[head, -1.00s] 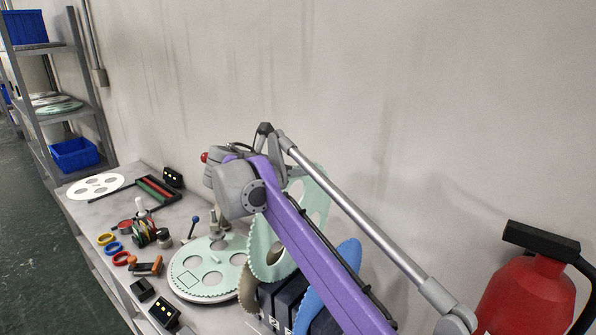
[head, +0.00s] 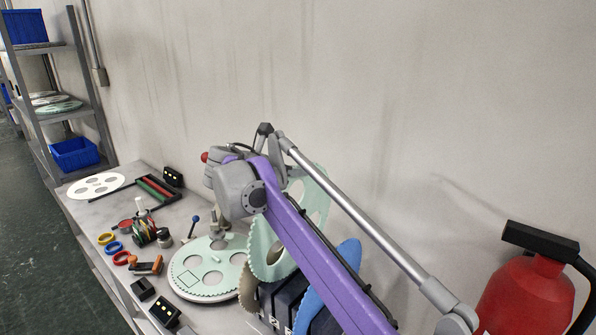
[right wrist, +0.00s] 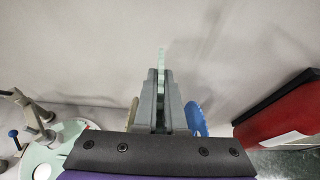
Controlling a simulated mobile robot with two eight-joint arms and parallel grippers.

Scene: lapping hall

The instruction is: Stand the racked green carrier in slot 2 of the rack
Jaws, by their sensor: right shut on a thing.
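The green carrier (head: 264,250) is a large, thin, toothed disc with round holes. In the head view it is upright over the rack (head: 268,298), partly hidden behind my purple right arm. In the right wrist view the carrier (right wrist: 162,58) is seen edge-on between the fingers. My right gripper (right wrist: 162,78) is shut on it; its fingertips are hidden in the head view. The dark rack also holds a blue disc (head: 348,252) and a tan disc (head: 247,290). I cannot tell whether the carrier's lower edge is inside a slot. My left gripper is out of view.
Another pale green disc (head: 190,259) lies flat on a round plate left of the rack. A white disc (head: 95,187), coloured rings and small tools lie farther along the bench. A red extinguisher (head: 528,295) stands at the right. The wall is close behind the rack.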

